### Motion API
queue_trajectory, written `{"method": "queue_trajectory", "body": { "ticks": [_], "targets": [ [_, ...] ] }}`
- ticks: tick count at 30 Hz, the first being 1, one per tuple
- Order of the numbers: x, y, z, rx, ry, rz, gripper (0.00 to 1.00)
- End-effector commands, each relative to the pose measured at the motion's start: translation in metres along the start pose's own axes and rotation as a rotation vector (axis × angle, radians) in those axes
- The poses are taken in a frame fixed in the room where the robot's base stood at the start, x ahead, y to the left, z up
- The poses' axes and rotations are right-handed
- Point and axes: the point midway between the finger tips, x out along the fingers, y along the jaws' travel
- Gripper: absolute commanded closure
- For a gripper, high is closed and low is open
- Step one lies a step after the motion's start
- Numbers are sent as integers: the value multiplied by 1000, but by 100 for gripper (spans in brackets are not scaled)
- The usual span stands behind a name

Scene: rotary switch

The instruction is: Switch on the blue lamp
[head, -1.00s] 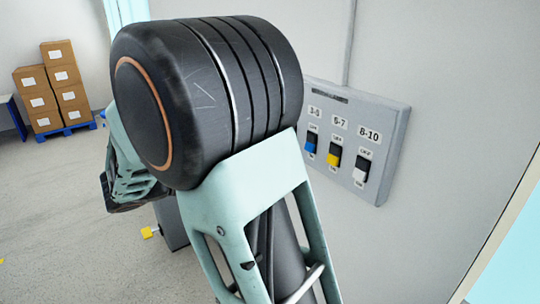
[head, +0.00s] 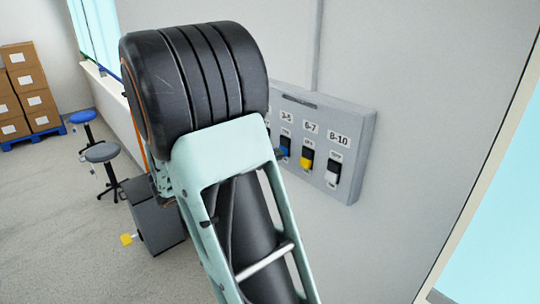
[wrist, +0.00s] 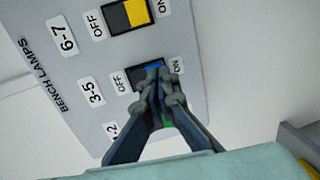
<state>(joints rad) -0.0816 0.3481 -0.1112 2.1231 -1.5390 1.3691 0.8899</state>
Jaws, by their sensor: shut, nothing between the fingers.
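The blue switch (head: 284,151) is on a grey wall panel (head: 355,130), under the label 3-5. In the wrist view the blue switch (wrist: 154,66) shows only in part, between its OFF and ON labels. My gripper (wrist: 172,84) is shut and empty, with its fingertips over or right at the ON side of this switch. I cannot tell whether they touch it. The fingertips hide much of the switch, so its position is unclear. In the head view my arm hides most of the gripper. No lamp is in view.
A yellow switch (head: 306,162) labelled 6-7 and a white switch (head: 332,178) labelled 8-10 sit beside the blue one. A green part (wrist: 167,121) shows between my fingers. Stools (head: 101,153) and stacked boxes (head: 28,95) stand far left. The wall right of the panel is clear.

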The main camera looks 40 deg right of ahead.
Motion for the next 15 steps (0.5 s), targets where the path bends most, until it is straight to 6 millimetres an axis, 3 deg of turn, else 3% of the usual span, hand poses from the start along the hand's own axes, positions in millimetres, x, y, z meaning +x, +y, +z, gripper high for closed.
{"method": "queue_trajectory", "body": {
  "ticks": [15],
  "targets": [
    [9, -10, 0, 1, 0, 91, 100]
  ]
}}
